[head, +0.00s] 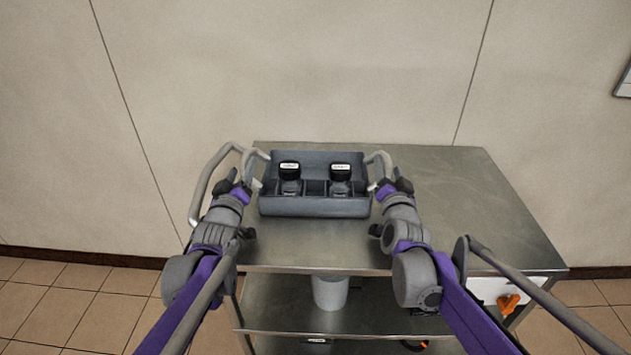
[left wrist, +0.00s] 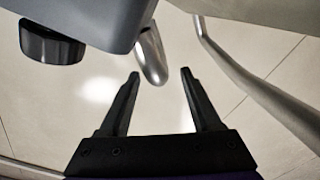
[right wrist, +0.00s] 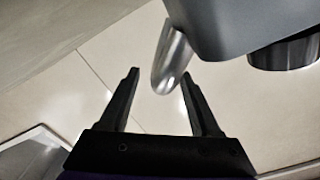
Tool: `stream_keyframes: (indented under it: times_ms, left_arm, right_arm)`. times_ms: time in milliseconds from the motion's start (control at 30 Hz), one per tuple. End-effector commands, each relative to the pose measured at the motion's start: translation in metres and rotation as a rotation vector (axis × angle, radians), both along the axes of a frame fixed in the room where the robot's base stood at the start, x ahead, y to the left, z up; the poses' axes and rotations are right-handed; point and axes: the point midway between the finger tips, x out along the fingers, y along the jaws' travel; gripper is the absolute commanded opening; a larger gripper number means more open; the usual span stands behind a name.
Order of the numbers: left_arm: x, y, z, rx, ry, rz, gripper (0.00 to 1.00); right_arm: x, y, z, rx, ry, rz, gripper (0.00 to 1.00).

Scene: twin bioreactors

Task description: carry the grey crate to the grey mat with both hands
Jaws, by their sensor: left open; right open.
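The grey crate (head: 315,207) stands upright on a steel cart top (head: 455,205), with two dark-capped bottles in its compartments. My left gripper (head: 243,184) is at its left side. In the left wrist view the open jaws (left wrist: 160,74) point at the crate's metal handle (left wrist: 151,58), whose end lies at the opening between the fingertips. My right gripper (head: 386,184) is at the right side. In the right wrist view its open jaws (right wrist: 160,72) point at the other handle (right wrist: 172,62), also at the fingertip opening. Neither gripper holds anything. No grey mat shows.
The cart top is clear to the right of the crate. The cart's tubular push handle (head: 198,195) rises near my left gripper. A pale container (head: 329,293) stands on the lower shelf. A wall is close behind the cart.

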Motion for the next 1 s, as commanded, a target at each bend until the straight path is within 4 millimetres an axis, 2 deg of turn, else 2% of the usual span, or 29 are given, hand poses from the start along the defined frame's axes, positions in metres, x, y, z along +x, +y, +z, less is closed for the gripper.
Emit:
stream_keyframes:
  times_ms: [100,233,633,900,1000]
  left_arm:
    - [0.018,-0.001,0.0,0.0,0.0,0.0,0.65]
    - [0.029,-0.001,0.0,0.0,0.0,0.0,0.65]
    - [0.035,-0.001,0.0,0.0,0.0,0.0,0.65]
    - [0.034,-0.001,0.0,0.0,0.0,0.0,0.16]
    - [0.034,-0.001,0.0,0.0,0.0,0.0,0.0]
  right_arm:
    - [0.018,-0.001,0.0,0.0,0.001,-0.001,0.64]
    - [0.029,-0.002,0.0,-0.001,0.0,0.0,0.64]
    - [0.035,-0.003,0.0,0.0,0.0,0.0,0.64]
    - [0.034,-0.003,0.0,0.0,0.0,0.0,0.15]
    - [0.034,-0.003,0.0,0.0,0.0,0.0,0.0]
